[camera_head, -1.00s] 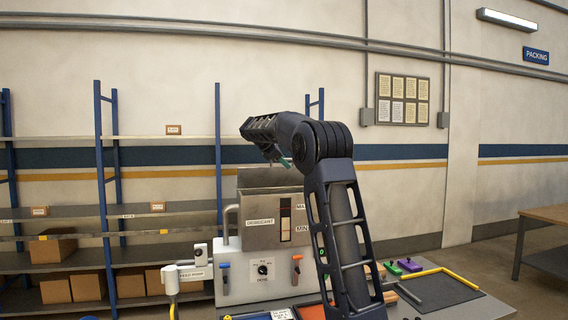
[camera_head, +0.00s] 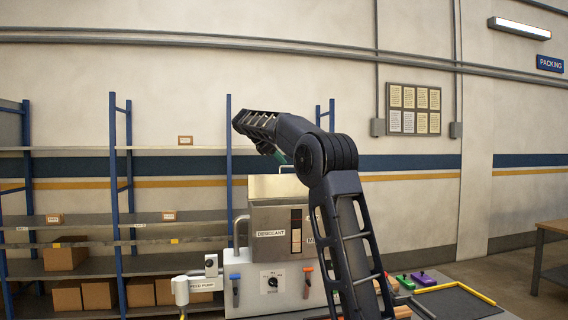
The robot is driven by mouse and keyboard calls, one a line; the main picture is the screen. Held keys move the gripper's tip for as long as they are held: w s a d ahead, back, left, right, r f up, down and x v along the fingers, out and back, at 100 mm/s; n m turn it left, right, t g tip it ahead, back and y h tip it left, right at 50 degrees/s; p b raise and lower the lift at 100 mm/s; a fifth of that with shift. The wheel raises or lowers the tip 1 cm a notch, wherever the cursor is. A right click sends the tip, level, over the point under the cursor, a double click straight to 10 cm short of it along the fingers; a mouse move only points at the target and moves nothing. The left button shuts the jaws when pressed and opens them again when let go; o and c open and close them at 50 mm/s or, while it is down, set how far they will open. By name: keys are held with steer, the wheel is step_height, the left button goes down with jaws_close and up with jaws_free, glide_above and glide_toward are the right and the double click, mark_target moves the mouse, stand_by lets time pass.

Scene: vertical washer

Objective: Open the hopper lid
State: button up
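The hopper is a metal box labelled DESICCANT (camera_head: 270,222), on top of a white machine behind my arm. Its top shows as a pale tan panel (camera_head: 280,188), which looks like the lid; I cannot tell its exact angle. A small pale bar, possibly a handle, shows at the panel's back edge. My gripper (camera_head: 281,158) hangs at the end of my bent arm, above the back of the hopper in the picture. It is small and partly hidden by my own arm, so its fingers cannot be made out. No contact with the lid is visible.
Shelves with boxes (camera_head: 65,257) are behind left. A dark mat (camera_head: 455,304) lies at the right.

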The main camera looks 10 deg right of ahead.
steer(key=shift+a, duration=0.1)
steer(key=c, duration=0.5)
steer(key=w+d+m+y, duration=0.1)
steer(key=m, duration=0.1)
steer(key=w+d+m+t+y, duration=0.1)
steer(key=d+m+y, duration=0.1)
steer(key=w+d+m+y, duration=0.1)
steer(key=w+m, duration=0.1)
steer(key=shift+d+f+y, duration=0.3)
steer(key=shift+f, duration=0.05)
jaws_close()
steer(key=w+d+r+m+t+y, duration=0.4)
steer(key=d+r+m, duration=0.1)
steer(key=m, duration=0.4)
steer(key=shift+m+y, duration=0.3)
steer(key=shift+m, duration=0.2)
steer(key=shift+w+f, duration=0.5)
steer(key=shift+f, duration=0.7)
steer(key=shift+w+f, duration=0.5)
steer(key=shift+f, duration=0.7)
steer(key=shift+w+f, duration=0.5)
steer(key=shift+f, duration=0.7)
